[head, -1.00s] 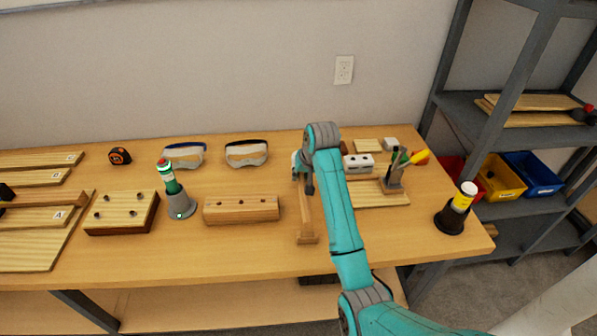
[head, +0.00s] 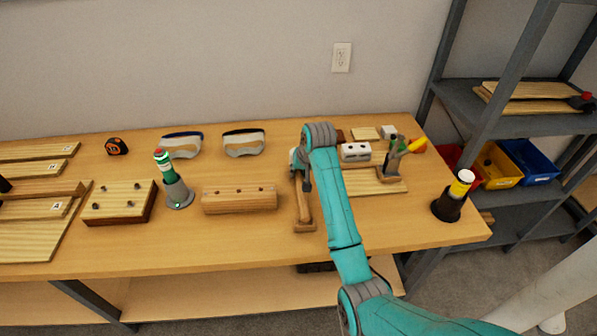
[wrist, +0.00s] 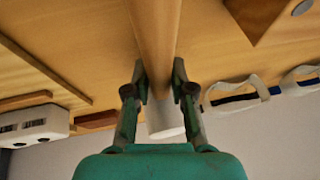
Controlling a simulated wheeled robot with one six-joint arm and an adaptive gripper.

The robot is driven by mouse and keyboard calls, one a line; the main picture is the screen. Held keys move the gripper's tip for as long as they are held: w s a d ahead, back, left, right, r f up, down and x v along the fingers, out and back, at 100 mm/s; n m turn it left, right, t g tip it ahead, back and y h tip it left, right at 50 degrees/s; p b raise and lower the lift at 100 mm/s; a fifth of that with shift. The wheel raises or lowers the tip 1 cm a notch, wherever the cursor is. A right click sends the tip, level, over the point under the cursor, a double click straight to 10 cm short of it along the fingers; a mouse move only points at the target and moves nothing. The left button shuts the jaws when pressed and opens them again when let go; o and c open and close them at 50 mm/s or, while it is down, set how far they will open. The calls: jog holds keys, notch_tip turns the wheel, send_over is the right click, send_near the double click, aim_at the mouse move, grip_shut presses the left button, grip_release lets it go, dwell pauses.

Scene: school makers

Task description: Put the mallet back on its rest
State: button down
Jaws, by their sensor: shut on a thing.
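In the wrist view a round wooden bar (wrist: 155,35) with a pale cylindrical end (wrist: 164,118) runs between the two fingers of my gripper (wrist: 160,88). The gripper is shut on it, and it looks like the mallet. In the head view my gripper (head: 297,163) is mostly hidden behind my arm, left of the elbow. An upright-looking wooden piece (head: 303,207) with a wider near end shows just below it. I cannot tell whether this is the mallet, its rest or both. Whether the mallet touches anything is hidden.
A holed wooden block (head: 240,203), a green bottle in a grey stand (head: 178,192) and a pegged block (head: 117,204) stand to the left. Goggles (head: 243,143) lie behind. A tool holder (head: 393,178) and a black-based yellow bottle (head: 447,207) are right. The front strip is clear.

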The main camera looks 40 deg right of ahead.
jog(key=shift+f, duration=0.4)
jog(key=c, duration=0.9)
grip_release()
jog(key=shift+v, duration=5.95)
